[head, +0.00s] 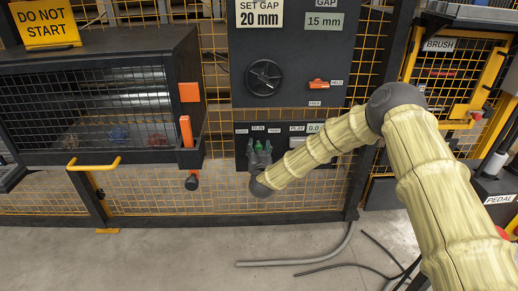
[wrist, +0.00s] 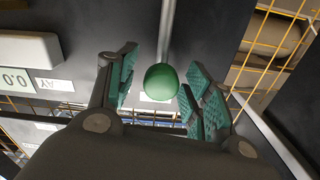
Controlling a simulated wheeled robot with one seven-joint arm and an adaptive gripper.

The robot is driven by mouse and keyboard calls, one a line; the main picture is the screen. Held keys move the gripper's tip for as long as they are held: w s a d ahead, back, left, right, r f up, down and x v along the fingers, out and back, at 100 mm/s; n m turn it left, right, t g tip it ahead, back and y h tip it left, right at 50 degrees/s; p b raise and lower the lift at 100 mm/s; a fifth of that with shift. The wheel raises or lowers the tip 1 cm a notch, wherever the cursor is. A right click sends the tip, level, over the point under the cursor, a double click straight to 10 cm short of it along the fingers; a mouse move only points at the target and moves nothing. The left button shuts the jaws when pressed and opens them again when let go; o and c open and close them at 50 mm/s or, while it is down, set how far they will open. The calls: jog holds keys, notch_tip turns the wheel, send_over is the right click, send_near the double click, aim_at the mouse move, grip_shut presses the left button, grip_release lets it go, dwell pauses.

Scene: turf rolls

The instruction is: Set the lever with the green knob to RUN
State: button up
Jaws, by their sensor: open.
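The green knob (wrist: 161,82) is round and sits at the end of a thin grey lever rod (wrist: 166,30). In the wrist view it lies between the two teal-padded fingers of my gripper (wrist: 160,90), which are open with gaps showing at both sides.
A white block (wrist: 28,47) and a display (wrist: 15,80) are beside the lever on the panel. Above are a black handwheel (head: 263,78) and an orange handle (head: 318,83). A mesh-fronted box (head: 95,105) stands left, with an orange lever (head: 186,132). Hoses (head: 300,260) lie on the floor.

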jog(key=s, duration=1.2)
jog(key=shift+d, duration=0.25)
jog(key=s+d+f+n+g+y, duration=0.2)
jog(key=s+f+g, duration=0.2)
jog(key=s+f, duration=0.75)
jog(key=s+d+f+g, duration=0.45)
jog(key=s+f, duration=0.35)
jog(key=s, duration=0.3)
jog(key=s+d+f+g, duration=0.3)
jog(key=s+d+f, duration=0.2)
jog(key=s+f, duration=0.4)
jog(key=s+d+g+h, duration=0.1)
jog(key=s+d+g, duration=0.3)
jog(key=s, duration=0.8)
jog(key=s+d+g+h, duration=0.1)
jog(key=s+d+g, duration=0.1)
jog(key=s+d, duration=0.65)
jog(key=s+a+r+p, duration=0.1)
jog(key=r+p, duration=1.1)
jog(key=s+a+r+p, duration=0.1)
jog(key=s+r+p, duration=0.1)
jog(key=r+p, duration=1)
jog(key=shift+a+m+h+p, duration=0.2)
jog(key=shift+m+h+p, duration=0.1)
jog(key=shift+m, duration=0.1)
jog(key=shift+g, duration=0.25)
